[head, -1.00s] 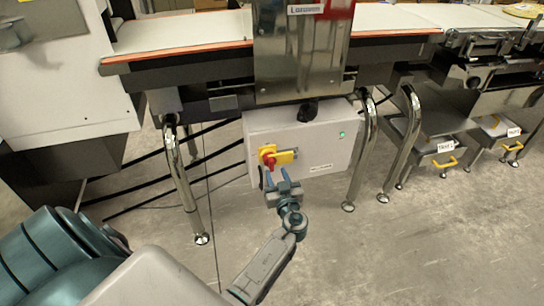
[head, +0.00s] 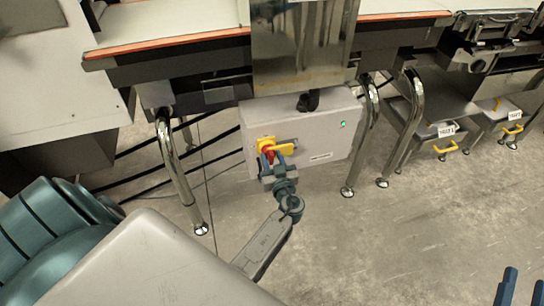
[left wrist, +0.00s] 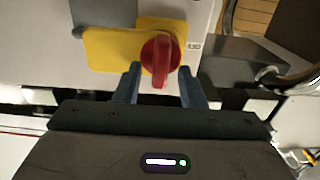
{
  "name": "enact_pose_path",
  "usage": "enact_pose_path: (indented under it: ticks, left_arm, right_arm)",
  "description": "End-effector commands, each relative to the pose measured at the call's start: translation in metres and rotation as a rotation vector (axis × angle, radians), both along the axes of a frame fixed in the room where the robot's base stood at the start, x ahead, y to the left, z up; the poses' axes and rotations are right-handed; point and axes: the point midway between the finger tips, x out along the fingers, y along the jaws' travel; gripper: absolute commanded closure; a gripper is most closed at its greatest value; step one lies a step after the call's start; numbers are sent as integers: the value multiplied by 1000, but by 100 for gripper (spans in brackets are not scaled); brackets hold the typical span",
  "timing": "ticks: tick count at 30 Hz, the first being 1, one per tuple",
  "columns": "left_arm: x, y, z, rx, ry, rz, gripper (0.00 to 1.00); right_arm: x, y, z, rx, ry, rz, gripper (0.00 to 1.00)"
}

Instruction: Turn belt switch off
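The belt switch is a red rotary knob (head: 267,149) on a yellow plate (head: 264,142), on the front of a light grey control box (head: 318,138). My left gripper (head: 276,158) is at the switch and partly covers it. In the left wrist view the red knob (left wrist: 161,57) has its handle bar upright, pointing toward the gripper. The fingers of the left gripper (left wrist: 160,86) are open, one on each side of the handle, with gaps showing. My right gripper (head: 521,288) shows only its two blue fingers, apart and empty, at the bottom right.
A green lamp (head: 343,124) is lit on the box. The conveyor belt (head: 170,25) runs above it. Shiny metal legs (head: 171,165) stand on both sides, and black cables run left. Drawers with yellow handles (head: 447,147) are at the right. The floor in front is clear.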

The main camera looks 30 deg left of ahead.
Motion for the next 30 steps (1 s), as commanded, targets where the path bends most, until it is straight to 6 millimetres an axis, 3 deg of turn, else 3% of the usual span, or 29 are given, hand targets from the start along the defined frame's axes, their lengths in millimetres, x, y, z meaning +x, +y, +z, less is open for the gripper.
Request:
enact_pose_path:
  ticks: [5, 11, 22, 30]
  left_arm:
    - [0, 0, 0, 0, 0, 0, 64]
    - [0, 0, 0, 0, 0, 0, 100]
    - [0, 1, -1, -3, -4, 0, 100]
    - [0, 9, -3, -25, -31, 0, 100]
  right_arm:
    - [0, 0, 0, 0, 0, 0, 64]
    - [0, 0, 0, 0, 0, 0, 64]
    - [-1, 0, 3, -2, -28, -2, 64]
    - [-13, 0, 53, -20, -327, -5, 64]
